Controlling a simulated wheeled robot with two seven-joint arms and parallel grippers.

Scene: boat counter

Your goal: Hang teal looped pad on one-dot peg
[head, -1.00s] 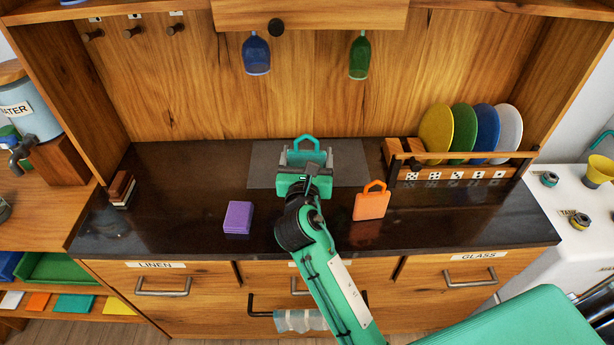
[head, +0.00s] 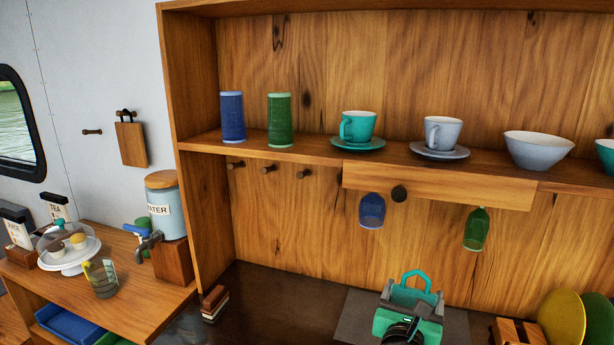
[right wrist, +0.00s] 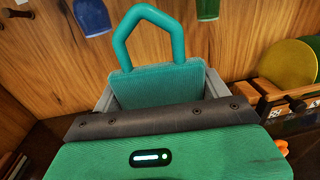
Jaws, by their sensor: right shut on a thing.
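The teal looped pad (head: 411,294) is held upright in my right gripper (head: 411,300), its loop standing above the jaws. In the right wrist view, the pad (right wrist: 165,85) sits between the jaws, its lower part hidden by the gripper. Three dark wooden pegs, the left (head: 235,165), middle (head: 268,169) and right (head: 303,174), stick out of the back wall under the shelf. Their dot labels cannot be seen now, so I cannot tell which has one dot. The pad is apart from the pegs, lower and to their right. My left gripper is not in view.
The shelf (head: 290,150) overhangs the pegs. A brown-and-white block stack (head: 214,304) stands at the counter's left. The wall below the pegs is clear.

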